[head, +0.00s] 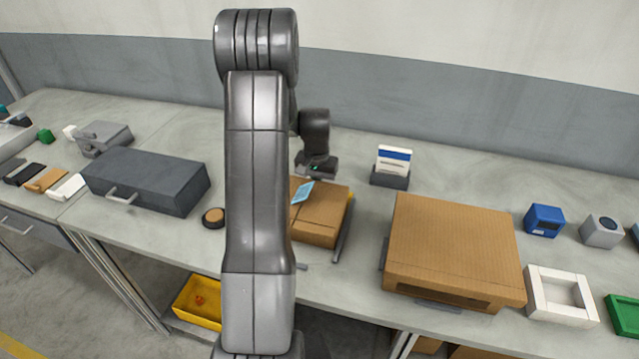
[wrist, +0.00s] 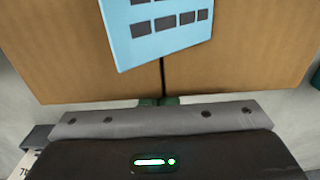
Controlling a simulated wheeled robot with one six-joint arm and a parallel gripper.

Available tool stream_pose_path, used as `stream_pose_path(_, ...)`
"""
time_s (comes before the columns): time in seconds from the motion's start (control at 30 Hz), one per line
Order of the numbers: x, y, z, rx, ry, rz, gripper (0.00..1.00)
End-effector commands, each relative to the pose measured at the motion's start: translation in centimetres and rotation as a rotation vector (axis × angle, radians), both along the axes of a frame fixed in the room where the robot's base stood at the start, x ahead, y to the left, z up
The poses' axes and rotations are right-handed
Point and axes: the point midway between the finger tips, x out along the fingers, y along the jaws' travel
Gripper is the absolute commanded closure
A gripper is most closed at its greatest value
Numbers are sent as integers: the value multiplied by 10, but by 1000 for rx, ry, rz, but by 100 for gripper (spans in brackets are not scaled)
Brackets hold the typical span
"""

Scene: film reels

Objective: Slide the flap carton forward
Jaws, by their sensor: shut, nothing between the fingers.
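The flap carton (head: 325,212) is a brown cardboard box on the bench, partly hidden behind my arm in the head view. A light blue label (head: 302,192) lies on its top, across the seam. In the wrist view the carton (wrist: 75,45) fills the upper picture, with the blue label (wrist: 160,30) and a dark seam down the middle. My gripper (wrist: 158,101) is shut and empty, with its fingertips at the carton's near edge in that view. In the head view my gripper hangs at the carton's back side. I cannot tell whether the tips touch the carton.
A grey rail (head: 343,232) runs along the carton's right side. A larger cardboard box (head: 455,240) stands to the right, and a card holder (head: 389,180) stands behind. A dark grey case (head: 150,182) and a round puck (head: 213,217) are at left. A yellow bin (head: 196,303) sits below the bench.

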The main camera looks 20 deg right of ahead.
Motion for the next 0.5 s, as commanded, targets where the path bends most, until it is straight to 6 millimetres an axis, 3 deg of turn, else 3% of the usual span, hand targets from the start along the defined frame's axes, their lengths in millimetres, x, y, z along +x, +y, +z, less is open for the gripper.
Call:
stream_pose_path(0.2, -35, 26, -3, 1, 1, 0, 100)
stream_pose_path(0.5, -50, 38, -1, 1, 1, 0, 100)
